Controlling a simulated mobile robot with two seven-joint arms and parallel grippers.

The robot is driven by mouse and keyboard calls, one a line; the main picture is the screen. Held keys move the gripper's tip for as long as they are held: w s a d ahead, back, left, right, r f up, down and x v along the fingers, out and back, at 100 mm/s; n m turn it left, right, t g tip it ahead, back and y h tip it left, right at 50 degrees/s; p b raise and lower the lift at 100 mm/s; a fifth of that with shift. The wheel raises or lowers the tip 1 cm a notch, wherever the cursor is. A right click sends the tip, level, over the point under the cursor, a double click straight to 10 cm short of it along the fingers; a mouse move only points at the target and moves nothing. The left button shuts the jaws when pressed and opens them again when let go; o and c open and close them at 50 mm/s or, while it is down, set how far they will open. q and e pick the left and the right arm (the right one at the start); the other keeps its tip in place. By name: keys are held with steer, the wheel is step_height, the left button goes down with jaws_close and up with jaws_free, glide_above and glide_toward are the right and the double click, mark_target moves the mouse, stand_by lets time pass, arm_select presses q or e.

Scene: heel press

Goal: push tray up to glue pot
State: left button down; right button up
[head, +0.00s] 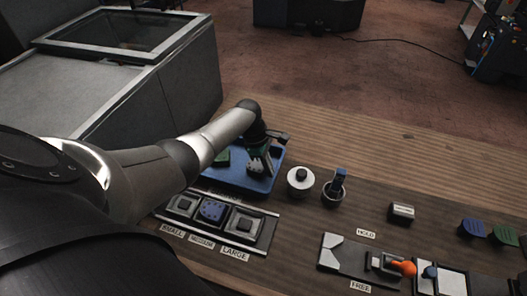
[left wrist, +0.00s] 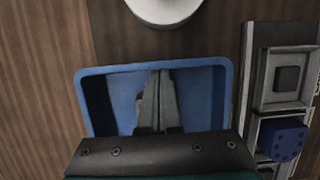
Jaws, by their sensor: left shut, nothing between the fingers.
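The blue tray (head: 252,184) lies on the bench behind the size blocks, with a green piece (head: 221,158) at its left side. My left gripper (head: 256,165) is shut and empty, reaching down over the tray. In the left wrist view its fingers (left wrist: 158,90) point at the far wall of the tray (left wrist: 203,92); whether they touch it I cannot tell. A white round pot with a dark knob (head: 300,181) stands right of the tray, apart from it. A small cup with a blue-handled tool (head: 336,190) stands further right. Which is the glue pot is not marked. My right gripper is out of view.
A rack with SMALL, MEDIUM and LARGE blocks (head: 213,212) sits in front of the tray. A HOLD/FREE lever with an orange knob (head: 404,268) is at front right. Blue and green pads (head: 473,228) lie far right. The bench behind the pots is clear.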

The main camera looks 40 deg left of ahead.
arm_select(q)
steer(key=d, duration=0.2)
steer(key=w+d+p, duration=0.1)
steer(key=d, duration=0.1)
steer(key=shift+a+r, duration=0.1)
steer(key=p+v, duration=0.9)
steer(key=p, duration=0.2)
steer(key=shift+a+r, duration=0.15)
steer(key=shift+r, duration=0.25)
